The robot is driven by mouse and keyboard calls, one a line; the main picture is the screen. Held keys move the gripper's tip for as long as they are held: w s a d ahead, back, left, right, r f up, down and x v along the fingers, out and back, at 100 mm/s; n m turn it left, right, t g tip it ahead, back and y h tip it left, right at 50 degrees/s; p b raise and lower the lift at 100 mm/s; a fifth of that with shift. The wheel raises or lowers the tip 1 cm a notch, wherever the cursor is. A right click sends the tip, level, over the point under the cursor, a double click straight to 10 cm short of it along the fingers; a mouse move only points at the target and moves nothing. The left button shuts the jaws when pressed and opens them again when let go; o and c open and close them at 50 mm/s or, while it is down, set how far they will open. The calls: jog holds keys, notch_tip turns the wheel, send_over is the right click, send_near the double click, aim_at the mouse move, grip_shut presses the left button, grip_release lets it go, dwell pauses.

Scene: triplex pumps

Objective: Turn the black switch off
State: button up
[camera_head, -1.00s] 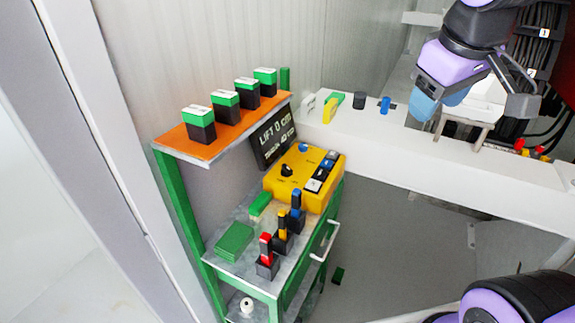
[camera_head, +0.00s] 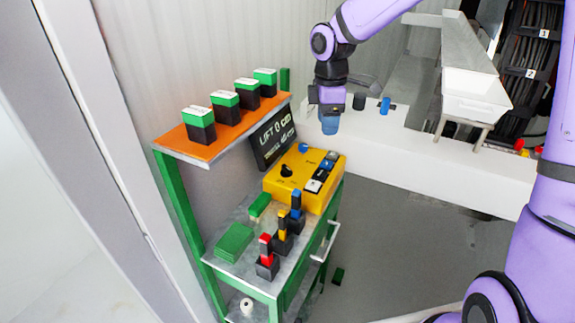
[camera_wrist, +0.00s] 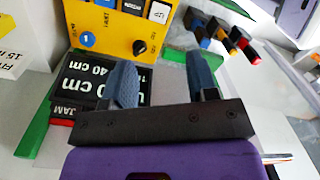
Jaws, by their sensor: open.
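A black rotary switch (camera_head: 287,170) sits on the top face of a yellow control box (camera_head: 275,187), near its left end. In the wrist view the black switch (camera_wrist: 140,46) shows just beyond my fingertips, between them in the picture, on the yellow box (camera_wrist: 110,22). My gripper (camera_head: 330,122) is above and behind the box in the head view, apart from it. In the wrist view my gripper (camera_wrist: 162,75) has its two blue fingers spread, with nothing between them. The switch's exact setting is too small to read.
A display sign (camera_head: 272,135) stands beside the box, under an orange shelf (camera_head: 175,143) with several green-black blocks. Red, yellow and blue levers (camera_head: 283,224) stand in front. A blue button (camera_head: 303,148) is on the box. A white ledge (camera_head: 430,150) runs behind.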

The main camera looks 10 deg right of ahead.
aim_at(287, 167)
jog(key=w+a+f+n+g+y, duration=0.1)
jog(key=w+a+f+n+y, duration=0.4)
jog(key=w+f, duration=0.35)
jog(key=shift+n+h, duration=0.3)
jog(key=shift+n, duration=0.3)
jog(key=x, duration=1)
jog(key=shift+w+d+f, duration=0.1)
jog(key=shift+w+f, duration=0.05)
jog(key=shift+f, duration=0.1)
jog(key=shift+c, duration=0.2)
jog(key=c, duration=0.6)
